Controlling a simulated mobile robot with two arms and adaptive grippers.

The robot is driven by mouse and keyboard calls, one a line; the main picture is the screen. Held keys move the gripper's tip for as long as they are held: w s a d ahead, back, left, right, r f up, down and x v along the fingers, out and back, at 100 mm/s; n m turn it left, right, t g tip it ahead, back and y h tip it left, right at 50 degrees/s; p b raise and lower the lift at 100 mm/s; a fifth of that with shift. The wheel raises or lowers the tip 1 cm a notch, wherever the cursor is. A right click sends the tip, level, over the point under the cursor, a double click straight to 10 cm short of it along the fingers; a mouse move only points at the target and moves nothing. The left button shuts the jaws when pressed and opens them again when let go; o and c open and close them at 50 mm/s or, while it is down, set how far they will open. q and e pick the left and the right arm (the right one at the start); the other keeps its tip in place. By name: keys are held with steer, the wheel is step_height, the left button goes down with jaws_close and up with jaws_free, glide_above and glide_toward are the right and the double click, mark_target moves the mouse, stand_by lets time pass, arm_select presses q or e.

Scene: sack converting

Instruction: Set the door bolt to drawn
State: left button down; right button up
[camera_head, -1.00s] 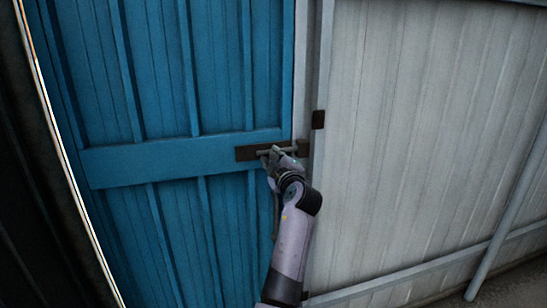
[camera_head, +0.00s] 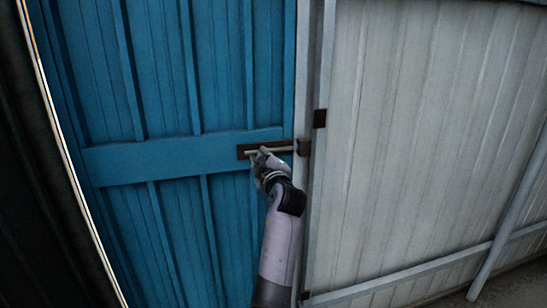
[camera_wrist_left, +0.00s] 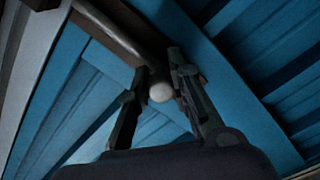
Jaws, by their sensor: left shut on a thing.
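The door bolt is a pale metal rod (camera_head: 281,149) on a dark backing plate (camera_head: 242,152), fixed to the cross rail of the blue door (camera_head: 165,155). A dark keeper (camera_head: 304,147) sits on the frame post to its right. The rod's right end comes close to the keeper; I cannot tell whether it is inside. My left gripper (camera_head: 257,155) is at the rod's left part. In the left wrist view, its two fingers (camera_wrist_left: 160,88) are shut on the bolt's round-ended handle (camera_wrist_left: 161,93), with the rod (camera_wrist_left: 105,28) running to the upper left. My right gripper is out of view.
A pale post (camera_head: 318,200) stands right of the door, with another dark fitting (camera_head: 320,118) above the keeper. White corrugated wall (camera_head: 420,150) fills the right side, with a slanting pole (camera_head: 515,215). A dark surface (camera_head: 30,220) lies at the left.

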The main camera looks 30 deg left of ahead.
arm_select(q)
steer(key=shift+s+a+r, duration=0.1)
steer(key=shift+a+r, duration=0.1)
steer(key=shift+r, duration=0.25)
steer(key=c, duration=1.6)
jaws_free()
steer(key=shift+o, duration=0.8)
steer(key=shift+s+a+f, duration=0.1)
steer(key=shift+a+f, duration=0.15)
